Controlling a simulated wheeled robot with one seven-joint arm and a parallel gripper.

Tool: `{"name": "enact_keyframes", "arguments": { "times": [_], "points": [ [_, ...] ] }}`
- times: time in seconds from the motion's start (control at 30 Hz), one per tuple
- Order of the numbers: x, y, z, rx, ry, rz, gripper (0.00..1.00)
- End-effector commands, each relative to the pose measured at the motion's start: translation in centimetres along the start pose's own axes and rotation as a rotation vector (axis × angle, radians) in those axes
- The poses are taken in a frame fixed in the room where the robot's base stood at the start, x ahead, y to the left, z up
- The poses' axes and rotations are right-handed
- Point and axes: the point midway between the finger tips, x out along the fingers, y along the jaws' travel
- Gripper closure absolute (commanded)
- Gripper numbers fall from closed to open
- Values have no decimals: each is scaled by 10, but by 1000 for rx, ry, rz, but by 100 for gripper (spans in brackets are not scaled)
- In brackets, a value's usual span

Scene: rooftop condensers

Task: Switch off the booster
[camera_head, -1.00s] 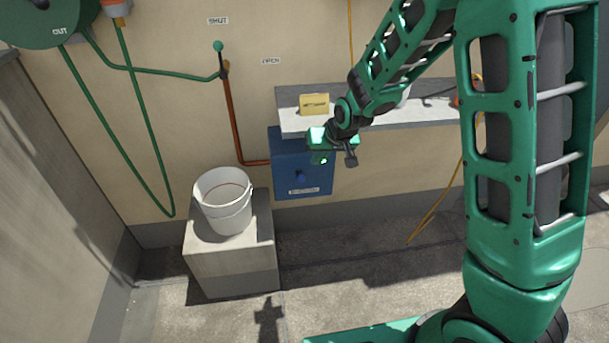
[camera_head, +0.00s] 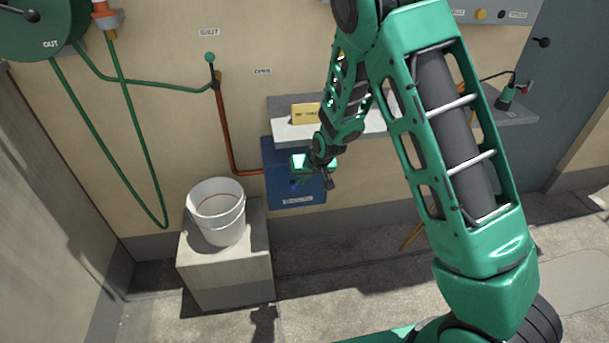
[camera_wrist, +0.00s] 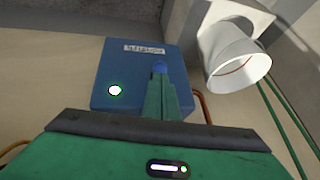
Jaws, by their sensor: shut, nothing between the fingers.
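The booster is a blue box (camera_head: 281,155) on the wall under the shelf, with a white label on its lower front. It also fills the upper middle of the wrist view (camera_wrist: 108,72), upside down. A small lamp (camera_wrist: 115,90) on its front glows white-green. The arm hides part of the box.
A white bucket (camera_head: 216,212) stands on a concrete block (camera_head: 228,270) left of the box. A copper pipe (camera_head: 228,140) runs close by on the left.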

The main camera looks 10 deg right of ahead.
Motion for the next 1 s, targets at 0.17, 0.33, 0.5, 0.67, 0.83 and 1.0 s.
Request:
{"name": "enact_keyframes", "arguments": {
  "times": [0.17,0.33,0.5,0.67,0.83,1.0],
  "points": [
    [24,0,1,-1,-2,1,100],
    [36,0,0,0,-1,0,100],
    [40,0,0,0,1,-1,100],
    [40,0,0,0,1,0,100],
    [40,-1,0,-1,2,-1,100],
    [42,-7,4,-11,19,-4,100]
  ]
}}
